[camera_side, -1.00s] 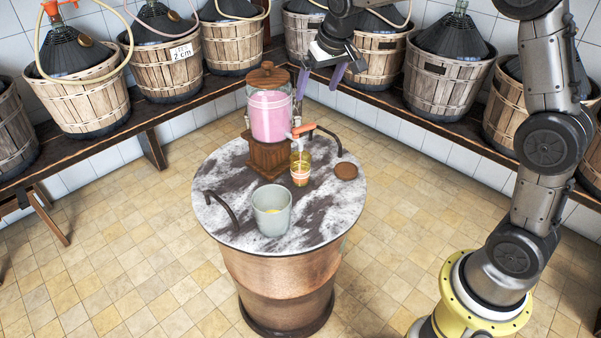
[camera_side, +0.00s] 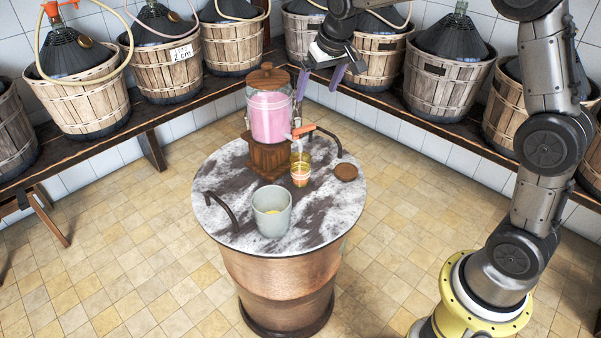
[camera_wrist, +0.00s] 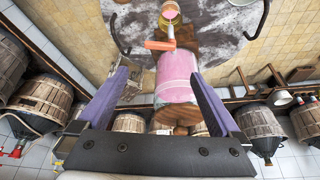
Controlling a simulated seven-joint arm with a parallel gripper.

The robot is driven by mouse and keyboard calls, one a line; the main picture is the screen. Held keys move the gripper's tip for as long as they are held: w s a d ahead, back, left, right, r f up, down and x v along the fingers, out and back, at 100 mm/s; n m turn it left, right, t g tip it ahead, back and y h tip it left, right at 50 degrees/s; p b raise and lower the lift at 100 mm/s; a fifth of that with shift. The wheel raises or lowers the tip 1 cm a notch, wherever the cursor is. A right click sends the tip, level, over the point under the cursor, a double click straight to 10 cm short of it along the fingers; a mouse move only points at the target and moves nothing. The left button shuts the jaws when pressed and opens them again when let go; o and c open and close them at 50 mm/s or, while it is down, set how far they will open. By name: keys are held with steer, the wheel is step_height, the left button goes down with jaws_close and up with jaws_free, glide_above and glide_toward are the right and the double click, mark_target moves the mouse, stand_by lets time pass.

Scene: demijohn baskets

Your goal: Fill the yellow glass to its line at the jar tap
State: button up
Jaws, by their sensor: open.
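The yellow glass (camera_side: 300,176) stands upright on the round table under the jar tap (camera_side: 296,139). Its lower part looks orange-pink, and pink liquid shows inside it in the wrist view (camera_wrist: 170,11). I cannot make out its line. A pale streak runs between tap and glass, seemingly a stream. The glass jar (camera_side: 269,117) of pink liquid sits on a wooden stand with a wooden lid. The tap's orange lever (camera_side: 303,130) also shows in the wrist view (camera_wrist: 160,45). My gripper (camera_side: 320,81) is open and empty, above and behind the jar, its purple fingers apart.
A grey bucket (camera_side: 272,222) with something yellow inside stands at the table's front. A round wooden disc (camera_side: 346,172) lies right of the glass. Dark curved handles rise at the table's left (camera_side: 222,208) and right. Basketed demijohns (camera_side: 446,80) line the wall benches.

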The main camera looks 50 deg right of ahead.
step_height(320, 180, up, 5)
steer(key=w+a+f+n+t+y, duration=0.1)
steer(key=w+a+f+t, duration=0.1)
steer(key=a+t, duration=0.45)
steer(key=s+d+r+m+t+h, duration=0.1)
steer(key=s+d+t+h, duration=0.15)
steer(key=s, duration=0.25)
steer(key=s+d+r+t+h, duration=0.1)
steer(key=s+d+t+h, duration=0.1)
steer(key=s+t, duration=0.2)
glide_toward(306, 129)
steer(key=x, duration=1.1)
steer(key=shift+a, duration=0.1)
steer(key=c, duration=1.1)
